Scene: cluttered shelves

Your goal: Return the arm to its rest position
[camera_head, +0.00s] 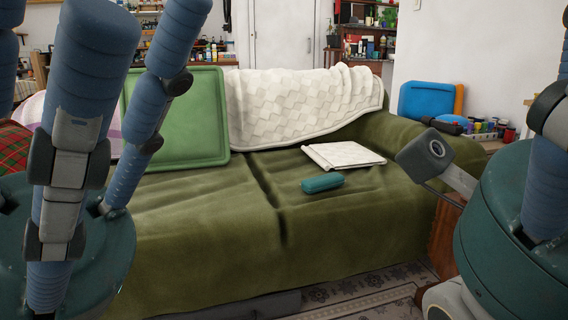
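My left gripper (140,25) stands upright at the left edge of the head view, close to the camera. Its blue padded fingers rise from a teal base, spread apart, with nothing seen between them, so it looks open. My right gripper (552,110) is only partly in view at the right edge. Its teal base, a grey camera-like part and part of one blue finger show, and the rest is cut off. Both grippers are in front of the sofa, and I see neither touching anything.
A patterned rug (365,290) lies in front. A blue-orange case (425,100) and small bottles stand right.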

